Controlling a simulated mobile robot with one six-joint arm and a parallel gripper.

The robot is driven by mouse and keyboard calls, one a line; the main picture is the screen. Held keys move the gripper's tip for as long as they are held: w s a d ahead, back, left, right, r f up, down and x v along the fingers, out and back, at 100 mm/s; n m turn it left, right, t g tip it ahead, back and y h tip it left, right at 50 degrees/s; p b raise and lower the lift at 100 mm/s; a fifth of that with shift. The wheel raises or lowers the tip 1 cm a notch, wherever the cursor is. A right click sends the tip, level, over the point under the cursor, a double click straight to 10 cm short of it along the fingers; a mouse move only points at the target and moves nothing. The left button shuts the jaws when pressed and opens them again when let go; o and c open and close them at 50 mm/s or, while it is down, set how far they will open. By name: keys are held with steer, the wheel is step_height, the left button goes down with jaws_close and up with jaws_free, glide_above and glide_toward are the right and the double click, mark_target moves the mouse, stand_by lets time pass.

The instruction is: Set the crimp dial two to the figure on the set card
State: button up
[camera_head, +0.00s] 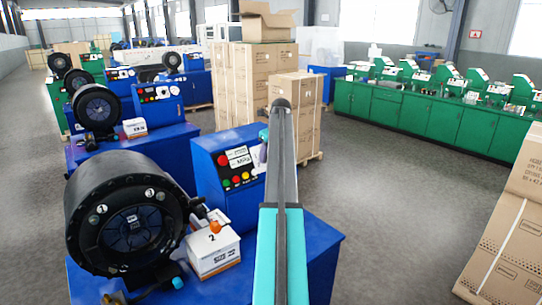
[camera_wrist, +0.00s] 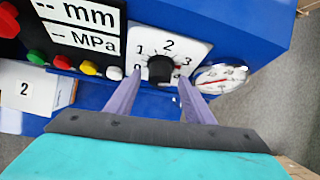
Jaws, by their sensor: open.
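The crimp dial is a white plate (camera_wrist: 143,40) with figures 0, 1, 2 and 3 readable around a black knob (camera_wrist: 160,69). It sits on the blue control panel; in the wrist view 2 is at the top. I cannot make out clearly where the knob points. My gripper (camera_wrist: 159,76) is open, with its two purple-grey fingers reaching to either side of the knob's lower part; contact cannot be told. A white card (camera_wrist: 23,88) bearing a black 2 shows at the left. In the head view a 2 shows on the white box (camera_head: 214,254); my arm hides the dial there.
A round gauge (camera_wrist: 221,78) is right of the dial. Coloured buttons (camera_wrist: 89,67) and mm and MPa displays (camera_wrist: 85,38) are left of it. A large black crimper head (camera_head: 130,222) stands left on the blue machine.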

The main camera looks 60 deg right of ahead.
steer(key=b+v, duration=0.4)
steer(key=v, duration=0.9)
steer(key=shift+s+r, duration=0.2)
steer(key=shift+a, duration=0.15)
